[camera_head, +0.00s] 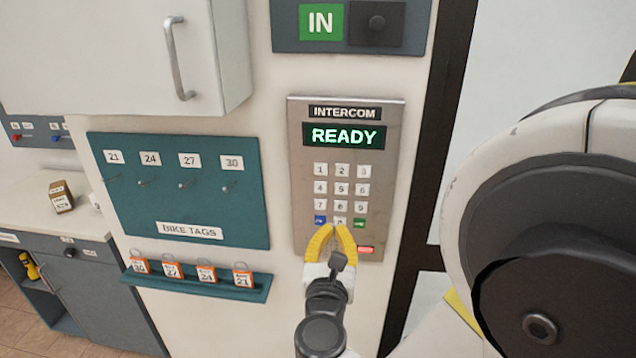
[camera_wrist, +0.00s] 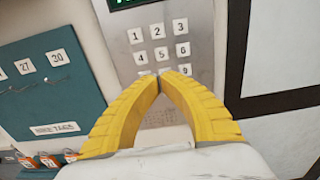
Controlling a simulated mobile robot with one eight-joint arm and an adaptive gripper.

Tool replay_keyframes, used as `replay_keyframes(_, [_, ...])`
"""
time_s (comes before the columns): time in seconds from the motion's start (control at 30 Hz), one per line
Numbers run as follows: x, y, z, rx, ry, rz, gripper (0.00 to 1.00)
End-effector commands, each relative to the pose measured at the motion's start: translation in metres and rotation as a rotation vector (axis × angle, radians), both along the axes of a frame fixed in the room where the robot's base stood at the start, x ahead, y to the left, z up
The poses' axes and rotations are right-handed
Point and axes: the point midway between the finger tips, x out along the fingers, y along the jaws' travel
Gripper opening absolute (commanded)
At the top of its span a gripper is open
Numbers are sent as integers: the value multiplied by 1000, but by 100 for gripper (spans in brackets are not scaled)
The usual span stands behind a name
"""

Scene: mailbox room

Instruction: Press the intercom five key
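The intercom (camera_head: 390,150) is a grey wall panel with a lit green READY display (camera_head: 345,135) and a white number keypad. The five key (camera_head: 342,188) is in the middle of the second row; it also shows uncovered in the wrist view (camera_wrist: 161,53). My gripper (camera_head: 335,228) has yellow fingers, with the tips together and nothing between them. In the head view the tips are below the five key, over the keypad's bottom row. In the wrist view the tips (camera_wrist: 166,76) partly cover the row below the five key. I cannot tell whether they touch the panel.
A blue key (camera_head: 320,219), a green key (camera_head: 360,223) and a red button (camera_head: 366,249) are low on the panel. A teal bike tags board (camera_head: 180,205) and a shelf of orange tags (camera_head: 200,285) are at left. An IN sign (camera_head: 321,22) is above.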

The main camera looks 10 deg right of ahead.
Motion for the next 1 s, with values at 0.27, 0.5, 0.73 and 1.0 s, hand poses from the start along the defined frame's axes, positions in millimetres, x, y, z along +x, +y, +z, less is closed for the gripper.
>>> replay_keyframes(0.27, [0, 0, 0, 1, 0, -1, 0])
replay_keyframes(0.5, [20, -8, -1, 2, 0, -4, 0])
replay_keyframes(0.73, [66, -23, -1, 3, 0, -5, 0])
replay_keyframes(1.0, [113, -38, -1, 3, 0, -4, 0])
